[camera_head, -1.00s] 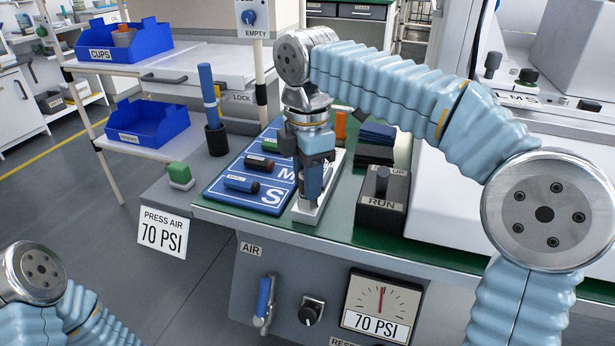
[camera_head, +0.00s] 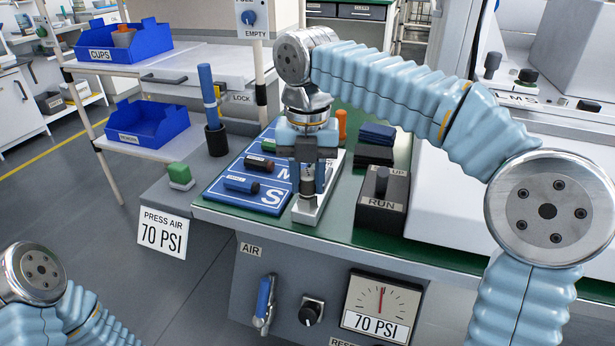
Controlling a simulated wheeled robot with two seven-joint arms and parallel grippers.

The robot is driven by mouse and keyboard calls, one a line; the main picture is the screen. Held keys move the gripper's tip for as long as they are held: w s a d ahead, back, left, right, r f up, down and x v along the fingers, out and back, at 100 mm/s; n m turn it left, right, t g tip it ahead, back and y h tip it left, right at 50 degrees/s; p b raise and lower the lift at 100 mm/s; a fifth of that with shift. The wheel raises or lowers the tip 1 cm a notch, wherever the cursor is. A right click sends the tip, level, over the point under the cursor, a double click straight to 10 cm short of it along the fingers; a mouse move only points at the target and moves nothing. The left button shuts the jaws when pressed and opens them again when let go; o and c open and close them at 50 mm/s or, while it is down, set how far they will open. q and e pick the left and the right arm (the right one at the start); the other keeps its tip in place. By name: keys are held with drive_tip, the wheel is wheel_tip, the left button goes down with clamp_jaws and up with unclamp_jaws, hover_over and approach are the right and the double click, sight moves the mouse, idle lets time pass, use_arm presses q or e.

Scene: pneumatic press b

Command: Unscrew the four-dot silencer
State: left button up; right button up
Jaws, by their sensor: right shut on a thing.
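My right gripper (camera_head: 308,180) points down over the light metal plate (camera_head: 305,214) on the green-topped bench. It is shut on a small dark upright cylinder, seemingly a silencer (camera_head: 307,188), at the front part of that plate. The fingers stand on either side of it and hide part of it. No dots can be made out on it. Whether it is still seated in the plate cannot be told. My left arm shows only at the lower left; its gripper is out of view.
An orange piece (camera_head: 342,124) and dark stacked blocks (camera_head: 374,150) are behind. A pressure gauge (camera_head: 381,305) reads 70 PSI.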

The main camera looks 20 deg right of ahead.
drive_tip(key=o, duration=0.6)
drive_tip(key=m, duration=1.2)
drive_tip(key=shift+c, duration=0.4)
